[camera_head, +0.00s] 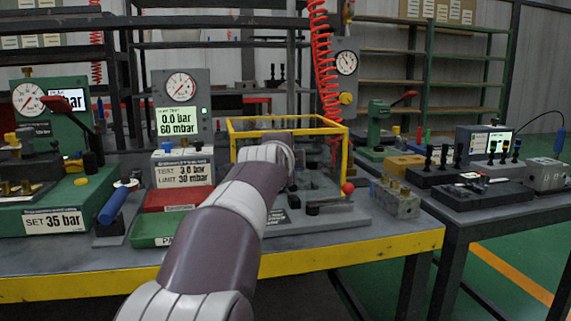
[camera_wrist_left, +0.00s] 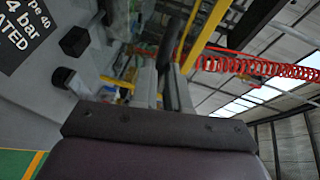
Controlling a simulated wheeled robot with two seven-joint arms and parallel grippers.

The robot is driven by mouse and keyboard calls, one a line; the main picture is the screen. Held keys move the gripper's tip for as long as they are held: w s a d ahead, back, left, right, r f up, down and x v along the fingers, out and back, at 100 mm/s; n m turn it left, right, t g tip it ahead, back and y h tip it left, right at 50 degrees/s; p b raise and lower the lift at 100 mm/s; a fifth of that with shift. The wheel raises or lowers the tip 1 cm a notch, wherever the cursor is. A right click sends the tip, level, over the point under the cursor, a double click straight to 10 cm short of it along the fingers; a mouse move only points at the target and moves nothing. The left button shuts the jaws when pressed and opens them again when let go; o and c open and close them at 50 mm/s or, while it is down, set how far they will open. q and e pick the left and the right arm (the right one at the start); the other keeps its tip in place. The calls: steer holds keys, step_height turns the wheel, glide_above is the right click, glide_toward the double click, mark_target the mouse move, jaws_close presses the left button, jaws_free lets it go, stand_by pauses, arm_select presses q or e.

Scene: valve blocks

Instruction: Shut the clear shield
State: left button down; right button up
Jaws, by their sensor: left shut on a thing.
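The clear shield (camera_head: 336,130) is a see-through box with a yellow frame, standing over a grey fixture on the workbench in the head view. My arm covers much of its front, so I cannot tell how far open it is. Its yellow frame shows close by in the left wrist view (camera_wrist_left: 207,35). My left gripper (camera_wrist_left: 166,78) is shut on a dark bar (camera_wrist_left: 176,50), apparently the shield's handle, beside the yellow frame. In the head view this gripper is hidden behind my own wrist. My right gripper is in neither view.
A red knob (camera_head: 348,188) and a grey valve block (camera_head: 396,198) are right of the shield. A green tray (camera_head: 152,232), a blue-handled tool (camera_head: 113,205) and a gauge unit (camera_head: 182,100) stand left. A red coiled hose (camera_head: 323,60) hangs behind.

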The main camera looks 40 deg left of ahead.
arm_select(q)
steer(key=shift+f, duration=0.5)
steer(key=c, duration=1.1)
jaws_free()
steer(key=shift+d+r, duration=0.1)
steer(key=v, duration=1.2)
steer(key=shift+s+r+p, duration=0.15)
steer(key=shift+s+p, duration=0.2)
steer(key=shift+p, duration=0.05)
